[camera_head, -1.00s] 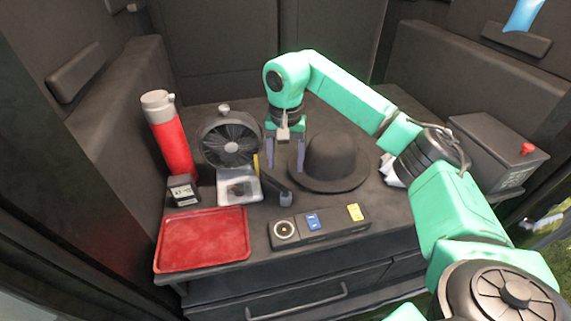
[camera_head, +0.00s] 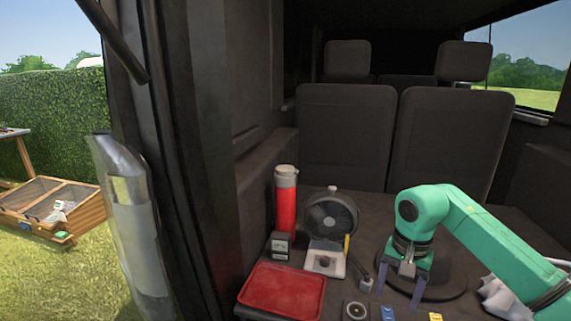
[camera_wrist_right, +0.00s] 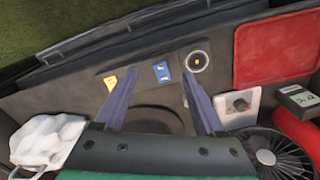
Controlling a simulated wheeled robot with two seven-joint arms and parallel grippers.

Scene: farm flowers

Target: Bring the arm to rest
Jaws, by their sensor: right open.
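My right gripper (camera_head: 398,285) hangs over the van's cargo deck in the head view, fingers pointing down, apart and empty. The dark hat (camera_head: 448,282) is behind and to the right of the gripper, partly covered by my arm. In the right wrist view, my gripper (camera_wrist_right: 160,80) shows two spread bluish fingers with nothing between them; part of the dark hat (camera_wrist_right: 155,113) shows between them. I cannot tell the exact height above the deck. My left gripper is not in view.
Left of the gripper are a fan (camera_head: 332,213), a red flask (camera_head: 286,205), a small dark box (camera_head: 280,245) and a red tray (camera_head: 282,292). White cloth (camera_head: 505,298) lies right, near my arm. A dark panel with coloured labels (camera_wrist_right: 150,75) is beside the fingers.

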